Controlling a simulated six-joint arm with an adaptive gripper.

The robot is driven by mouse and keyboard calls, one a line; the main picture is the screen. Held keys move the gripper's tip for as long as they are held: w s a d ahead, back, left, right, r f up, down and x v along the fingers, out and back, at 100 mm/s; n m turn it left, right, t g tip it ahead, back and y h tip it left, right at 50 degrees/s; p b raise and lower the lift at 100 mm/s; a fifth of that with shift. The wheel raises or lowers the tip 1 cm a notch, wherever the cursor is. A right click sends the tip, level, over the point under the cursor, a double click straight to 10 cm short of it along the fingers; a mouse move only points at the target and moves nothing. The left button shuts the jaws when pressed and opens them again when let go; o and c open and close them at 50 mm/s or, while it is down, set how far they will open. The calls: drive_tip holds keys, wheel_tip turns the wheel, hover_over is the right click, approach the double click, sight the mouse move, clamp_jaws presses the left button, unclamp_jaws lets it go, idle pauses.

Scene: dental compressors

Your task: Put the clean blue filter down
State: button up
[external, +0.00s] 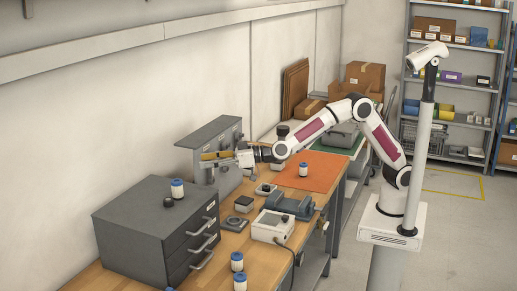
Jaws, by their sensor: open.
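Several small white cylinders with blue tops, which look like filters, are in view. One (177,188) stands upright on the grey drawer cabinet (135,205). Another (303,169) stands on the orange mat (290,181). Two more, one (237,261) behind the other (240,281), stand on the bench's near end. I cannot tell which is the clean one. My gripper (216,159) is open and points left, in front of the grey upright case (209,136). It is up and to the right of the cabinet-top filter, apart from it. No filter shows between its fingers.
A dark knob-like piece (168,202) sits beside the filter on the cabinet. The wooden bench (223,247) holds a grey vise (290,206), a pale box with a display (272,228) and small dark parts. The orange mat has free room around its filter.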

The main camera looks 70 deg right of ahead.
drive_tip(key=t, duration=0.2)
approach(177, 184)
drive_tip(key=w, duration=0.1)
drive_tip(key=w+d, duration=0.1)
drive_tip(key=w, duration=0.1)
drive_tip(key=shift+w+d+f, duration=0.25)
drive_tip(key=shift+w+f, duration=0.05)
drive_tip(key=shift+w, duration=0.15)
drive_tip(key=shift+x, duration=1.15)
drive_tip(key=shift+w+a, duration=0.1)
drive_tip(key=shift+w+a+f, duration=0.1)
drive_tip(key=shift+w+a, duration=0.35)
drive_tip(key=shift+w, duration=0.15)
drive_tip(key=shift+w+a, duration=0.45)
drive_tip(key=shift+w, duration=0.2)
drive_tip(key=shift+x, duration=0.95)
